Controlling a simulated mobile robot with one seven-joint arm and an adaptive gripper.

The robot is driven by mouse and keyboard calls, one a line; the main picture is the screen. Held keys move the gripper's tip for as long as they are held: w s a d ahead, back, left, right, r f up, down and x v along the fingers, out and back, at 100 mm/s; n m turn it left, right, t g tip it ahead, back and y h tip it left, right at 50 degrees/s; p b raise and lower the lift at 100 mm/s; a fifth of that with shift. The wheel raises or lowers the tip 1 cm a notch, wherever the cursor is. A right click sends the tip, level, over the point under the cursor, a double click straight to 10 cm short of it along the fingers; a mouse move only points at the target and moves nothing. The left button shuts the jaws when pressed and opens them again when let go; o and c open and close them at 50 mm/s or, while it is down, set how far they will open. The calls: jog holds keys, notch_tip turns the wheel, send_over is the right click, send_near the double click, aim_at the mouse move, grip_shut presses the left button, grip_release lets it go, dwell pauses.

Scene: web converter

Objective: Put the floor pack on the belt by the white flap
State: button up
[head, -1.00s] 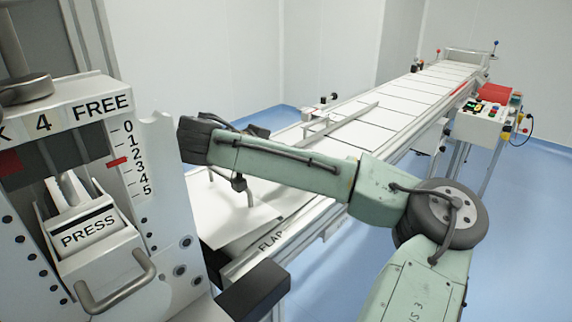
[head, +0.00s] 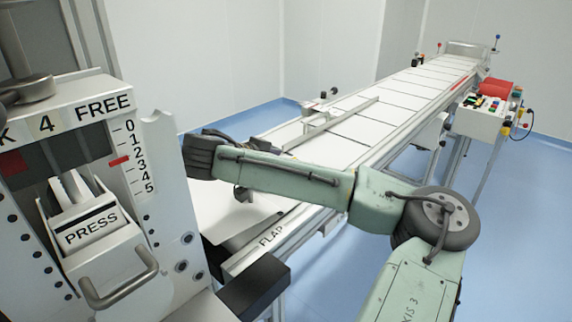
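The white flap (head: 228,212) is a pale sheet at the near end of the line, beside the printed word FLAP. The belt (head: 372,128) is a long white segmented conveyor running from there to the far right. My arm crosses in front of the near end, its black joint (head: 200,155) above the flap. A small dark part shows under my arm; I cannot tell whether it belongs to my gripper. My gripper is not clearly seen, being hidden behind the arm or out of view. No floor pack is visible.
A white machine with a PRESS block (head: 92,230), scale and metal handle (head: 118,283) stands close on the left. A dark block (head: 255,288) juts out below the flap. A button box (head: 485,120) stands right of the belt. Blue floor (head: 500,240) at right is clear.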

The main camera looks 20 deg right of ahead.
jog(key=shift+r, duration=0.15)
jog(key=shift+b+v, duration=0.7)
jog(key=shift+v, duration=3.1)
